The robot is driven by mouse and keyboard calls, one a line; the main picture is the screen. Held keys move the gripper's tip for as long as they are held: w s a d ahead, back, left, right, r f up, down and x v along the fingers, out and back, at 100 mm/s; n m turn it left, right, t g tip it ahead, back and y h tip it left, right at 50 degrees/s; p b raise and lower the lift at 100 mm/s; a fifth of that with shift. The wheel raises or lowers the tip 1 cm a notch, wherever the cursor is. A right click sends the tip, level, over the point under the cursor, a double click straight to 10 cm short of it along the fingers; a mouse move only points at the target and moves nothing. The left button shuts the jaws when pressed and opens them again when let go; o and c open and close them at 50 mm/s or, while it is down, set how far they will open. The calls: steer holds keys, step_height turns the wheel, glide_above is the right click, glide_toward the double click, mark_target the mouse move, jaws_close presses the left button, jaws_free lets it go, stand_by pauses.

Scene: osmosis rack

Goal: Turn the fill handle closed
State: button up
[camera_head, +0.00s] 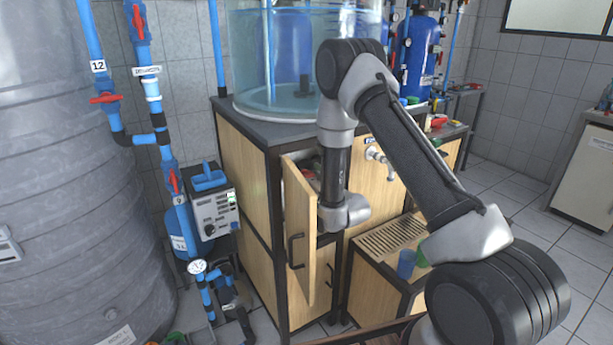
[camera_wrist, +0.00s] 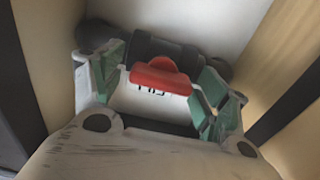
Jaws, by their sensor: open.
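The red fill handle (camera_wrist: 160,76) shows in the wrist view, with a rounded tab on top, in front of a dark pipe or valve body (camera_wrist: 150,46). A white label with partly covered dark letters (camera_wrist: 150,91) sits just below it. My gripper (camera_wrist: 160,88) is open, its green-padded fingers on the left and right of the handle. Gaps show on both sides, so it appears not to touch; the depth is hard to tell. In the head view my gripper is hidden, and my arm's end is at the open cabinet door (camera_head: 301,225).
The wooden cabinet (camera_head: 243,165) has a clear water tank (camera_head: 290,65) on top. Cabinet walls stand close on both sides in the wrist view. A slatted bench (camera_head: 390,238) with a blue cup (camera_head: 406,264) stands right. Blue pipes and a grey tank (camera_head: 65,190) stand left.

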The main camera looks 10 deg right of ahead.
steer(key=shift+c, duration=0.2)
steer(key=c, duration=1)
steer(key=shift+m, duration=0.3)
steer(key=m, duration=0.4)
steer(key=shift+d, duration=0.1)
steer(key=m, duration=0.4)
steer(key=shift+d+f, duration=0.1)
steer(key=m, duration=0.5)
steer(key=shift+f, duration=0.1)
steer(key=m, duration=0.4)
steer(key=shift+f, duration=0.1)
steer(key=shift+m, duration=0.3)
